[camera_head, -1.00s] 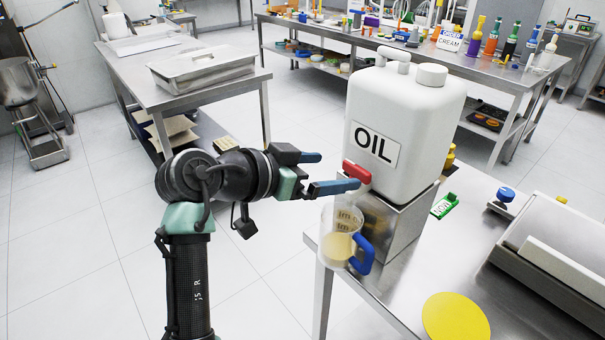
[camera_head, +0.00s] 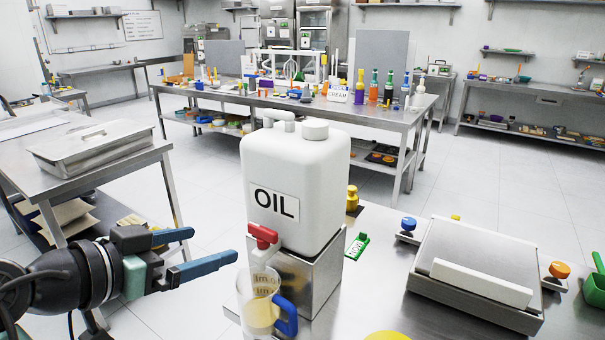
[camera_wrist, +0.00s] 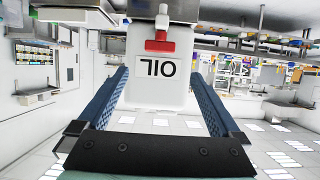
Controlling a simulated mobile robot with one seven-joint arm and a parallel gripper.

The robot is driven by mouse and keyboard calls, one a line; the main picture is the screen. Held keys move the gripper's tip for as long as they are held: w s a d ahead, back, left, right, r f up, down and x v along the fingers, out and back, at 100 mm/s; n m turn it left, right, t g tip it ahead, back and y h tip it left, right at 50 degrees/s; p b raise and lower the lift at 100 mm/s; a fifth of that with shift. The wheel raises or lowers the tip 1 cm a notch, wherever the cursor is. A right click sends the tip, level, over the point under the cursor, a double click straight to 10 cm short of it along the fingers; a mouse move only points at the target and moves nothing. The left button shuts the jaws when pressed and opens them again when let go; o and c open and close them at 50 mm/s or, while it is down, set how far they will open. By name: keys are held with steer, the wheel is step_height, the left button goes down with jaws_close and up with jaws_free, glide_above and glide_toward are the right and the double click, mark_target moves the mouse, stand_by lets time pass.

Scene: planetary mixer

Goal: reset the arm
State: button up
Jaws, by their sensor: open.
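My gripper (camera_head: 208,252) is open, with its two blue fingers apart and nothing between them. It is in the lower left of the head view, to the left of the white OIL container (camera_head: 297,185) and its red tap (camera_head: 263,233), and does not touch them. A clear measuring jug (camera_head: 259,292) with a blue handle and some pale yellow liquid stands below the tap. In the wrist view, the container (camera_wrist: 155,92) shows upside down beyond the open fingers (camera_wrist: 158,92), with the red tap (camera_wrist: 160,45) above its label.
The container stands on a metal block (camera_head: 318,285) on a steel table (camera_head: 385,245). A flat metal device (camera_head: 478,272) is at the right. A green tag (camera_head: 357,246) lies behind the block. Another steel table (camera_head: 25,185) with a lidded tray is at the left. Clear floor lies between the tables.

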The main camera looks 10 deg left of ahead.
steer(key=w+d+r+n+t+y+p, duration=0.1)
steer(key=w+d+r+t+y, duration=0.15)
steer(key=d+r, duration=0.55)
steer(key=w+d+r+n+t+y+p, duration=0.15)
steer(key=d+r+t, duration=0.3)
steer(key=r, duration=0.45)
steer(key=s+d+r+n+t, duration=0.1)
steer(key=s+d+r+t, duration=0.3)
steer(key=r, duration=0.4)
steer(key=s+d+r+t, duration=0.3)
steer(key=s+d+r, duration=0.3)
steer(key=s+r, duration=0.2)
steer(key=shift+s+d+r+n+t+y, duration=0.2)
steer(key=shift+s+r+n+t+y, duration=0.2)
steer(key=shift+s, duration=0.4)
